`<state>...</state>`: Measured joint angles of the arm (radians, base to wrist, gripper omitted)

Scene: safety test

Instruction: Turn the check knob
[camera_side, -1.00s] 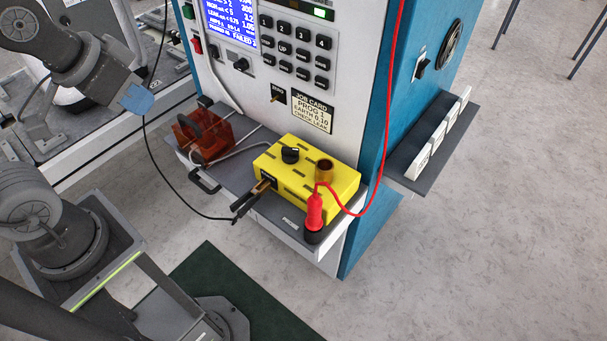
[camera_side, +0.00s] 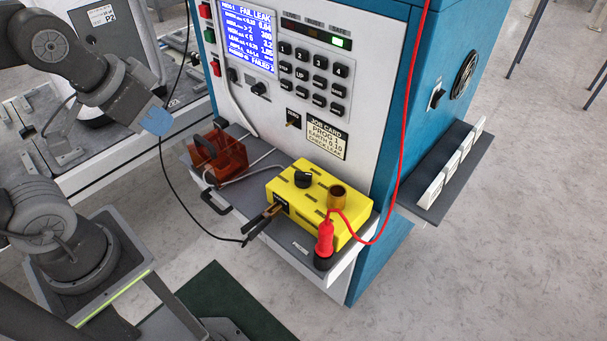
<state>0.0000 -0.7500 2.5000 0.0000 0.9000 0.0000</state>
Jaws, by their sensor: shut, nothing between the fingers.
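A black knob (camera_side: 303,180) sits on top of a yellow box (camera_side: 345,231) on the grey shelf of the test cabinet. A white mark shows on the knob. A brass-coloured socket (camera_side: 337,196) stands beside it on the box. A black clip (camera_side: 262,222) is at the box's front left end, and a red probe (camera_side: 325,238) stands at its front right corner. My gripper (camera_side: 156,120), with blue fingertips, is shut and empty at the upper left. It is well apart from the yellow box and the knob.
An open orange-red clear cover (camera_side: 218,158) is on the shelf between my gripper and the box. A black cable (camera_side: 172,186) hangs near my gripper. A red cable (camera_side: 402,130) runs down the cabinet to the probe. The cabinet screen (camera_side: 248,38) reads FAIL LEAK. Another knob (camera_side: 259,88) is below it.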

